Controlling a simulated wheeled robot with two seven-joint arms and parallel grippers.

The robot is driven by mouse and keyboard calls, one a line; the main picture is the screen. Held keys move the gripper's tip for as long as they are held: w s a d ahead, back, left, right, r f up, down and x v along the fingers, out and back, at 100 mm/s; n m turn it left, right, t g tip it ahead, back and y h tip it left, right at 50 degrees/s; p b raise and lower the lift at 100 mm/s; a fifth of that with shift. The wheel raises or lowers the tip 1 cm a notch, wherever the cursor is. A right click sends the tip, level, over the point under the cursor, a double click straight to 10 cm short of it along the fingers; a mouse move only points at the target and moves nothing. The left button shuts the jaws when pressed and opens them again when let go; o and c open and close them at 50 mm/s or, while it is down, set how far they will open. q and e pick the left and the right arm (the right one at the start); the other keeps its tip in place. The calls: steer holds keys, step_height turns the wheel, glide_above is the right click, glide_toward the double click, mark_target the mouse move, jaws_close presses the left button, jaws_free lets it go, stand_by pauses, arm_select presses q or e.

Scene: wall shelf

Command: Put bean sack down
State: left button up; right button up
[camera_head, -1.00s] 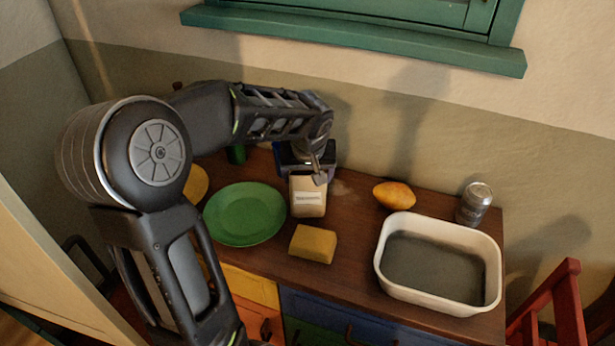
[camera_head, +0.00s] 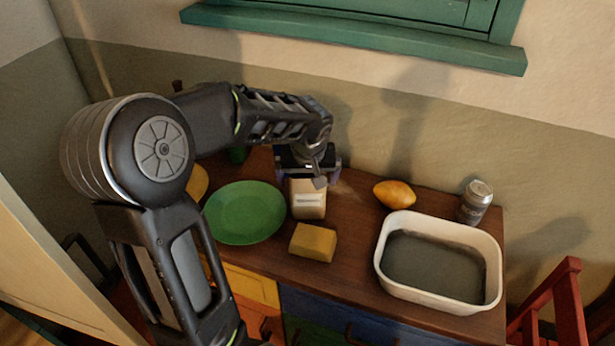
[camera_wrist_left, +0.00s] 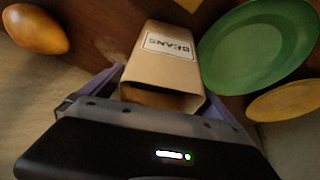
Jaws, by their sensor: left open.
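The bean sack (camera_head: 308,204) is a tan block-shaped bag with a white label. It stands on the brown cabinet top between the green plate and the white tub. In the left wrist view the sack (camera_wrist_left: 165,62) shows its label reading BEANS. My left gripper (camera_head: 310,182) is open at the sack's upper, wall-side end. In the left wrist view its fingers (camera_wrist_left: 155,100) are spread to either side of the sack's near end. Whether a finger touches the sack I cannot tell. My right gripper is not in view.
A green plate (camera_head: 244,213) lies left of the sack and a yellow block (camera_head: 313,243) in front of it. An orange-yellow fruit (camera_head: 394,194), a grey can (camera_head: 475,202) and a white tub (camera_head: 440,304) are to the right. Bare wood lies between sack and tub.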

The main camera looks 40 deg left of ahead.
arm_select(q)
steer(key=shift+r, duration=0.1)
steer(key=shift+r, duration=0.15)
steer(key=b+v, duration=0.1)
steer(key=v, duration=1.1)
